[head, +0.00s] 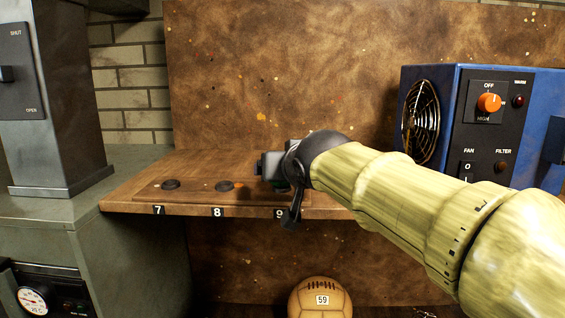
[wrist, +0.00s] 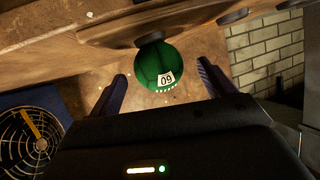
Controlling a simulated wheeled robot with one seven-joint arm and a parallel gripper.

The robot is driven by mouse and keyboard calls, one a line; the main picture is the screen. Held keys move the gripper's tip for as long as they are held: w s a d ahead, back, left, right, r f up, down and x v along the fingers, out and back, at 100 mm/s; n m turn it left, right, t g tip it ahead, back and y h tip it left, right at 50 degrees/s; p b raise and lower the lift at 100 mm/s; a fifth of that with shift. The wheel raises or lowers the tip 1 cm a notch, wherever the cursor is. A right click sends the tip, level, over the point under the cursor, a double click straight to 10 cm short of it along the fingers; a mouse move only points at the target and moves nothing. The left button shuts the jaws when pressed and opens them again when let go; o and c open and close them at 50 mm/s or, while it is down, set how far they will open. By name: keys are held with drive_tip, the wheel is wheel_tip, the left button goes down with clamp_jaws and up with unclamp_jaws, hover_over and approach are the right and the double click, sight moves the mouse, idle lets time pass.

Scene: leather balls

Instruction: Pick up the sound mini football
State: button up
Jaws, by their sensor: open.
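A green mini football (wrist: 160,62) with a white number label shows in the wrist view, against a dark round seat on the shelf. My gripper (wrist: 162,72) is open, with one finger on each side of the green ball in the picture; a gap shows on both sides. In the head view my gripper (head: 282,188) is over the shelf near label 9, and it and my arm hide most of what is there. A brown laced ball (head: 320,306) labelled 59 sits below the shelf, cut off by the frame edge. I cannot tell from looks which ball is sound.
The wooden shelf (head: 130,195) has dark seats above labels 7 and 8, with no ball on them. A blue fan unit (head: 450,110) stands at right. A grey metal cabinet (head: 50,100) stands at left. A speckled brown panel (head: 260,70) rises behind.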

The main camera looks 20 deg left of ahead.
drive_tip(key=shift+w+f, duration=0.1)
drive_tip(key=shift+w, duration=0.15)
drive_tip(key=shift+w+a+f+p, duration=0.3)
drive_tip(key=shift+w+p, duration=0.25)
drive_tip(key=shift+p, duration=0.25)
drive_tip(key=shift+p+x, duration=1.15)
drive_tip(key=shift+x, duration=0.8)
drive_tip(key=shift+s+f, duration=0.15)
drive_tip(key=c, duration=1.1)
